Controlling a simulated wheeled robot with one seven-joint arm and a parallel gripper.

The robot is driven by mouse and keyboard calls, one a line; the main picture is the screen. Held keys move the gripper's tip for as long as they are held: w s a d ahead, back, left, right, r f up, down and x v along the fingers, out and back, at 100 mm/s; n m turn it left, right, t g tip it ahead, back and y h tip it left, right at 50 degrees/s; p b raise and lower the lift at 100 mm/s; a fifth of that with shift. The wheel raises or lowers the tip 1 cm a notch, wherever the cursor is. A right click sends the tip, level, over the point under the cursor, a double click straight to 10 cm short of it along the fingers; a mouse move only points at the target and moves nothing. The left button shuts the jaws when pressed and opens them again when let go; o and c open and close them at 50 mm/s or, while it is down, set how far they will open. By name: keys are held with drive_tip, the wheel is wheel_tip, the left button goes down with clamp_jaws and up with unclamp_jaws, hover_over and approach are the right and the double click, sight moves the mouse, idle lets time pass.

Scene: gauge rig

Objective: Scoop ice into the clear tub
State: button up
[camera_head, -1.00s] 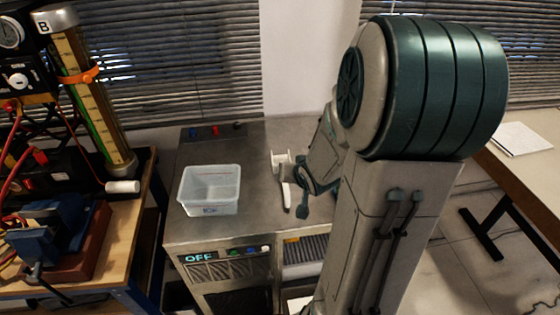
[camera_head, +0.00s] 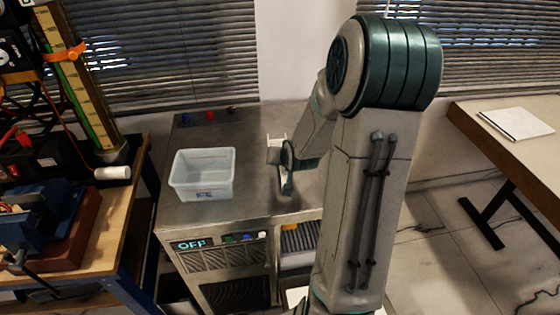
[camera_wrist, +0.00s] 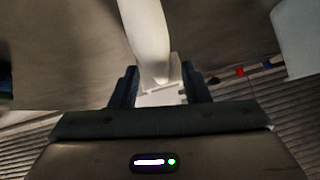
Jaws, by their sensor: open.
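The clear tub (camera_head: 203,192) stands on the left of the steel counter, and its pale side shows at the upper right of the wrist view (camera_wrist: 298,38). It looks empty. A white scoop-like tool (camera_head: 274,150) is on the counter right of the tub, partly hidden by my gripper (camera_head: 286,182). In the wrist view the tool's white handle (camera_wrist: 147,38) reaches between my fingers (camera_wrist: 158,88). The fingers are apart, one on each side of it. I cannot make out any ice.
Red and blue knobs (camera_head: 210,115) sit at the counter's back edge. The front panel shows an OFF display (camera_head: 191,245); a recess (camera_head: 300,245) is beside it. A bench with gauges (camera_head: 120,215) is left, a table with paper (camera_head: 517,123) right.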

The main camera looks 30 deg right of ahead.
drive_tip(key=shift+x, duration=1.1)
clamp_jaws()
drive_tip(key=shift+r, duration=0.1)
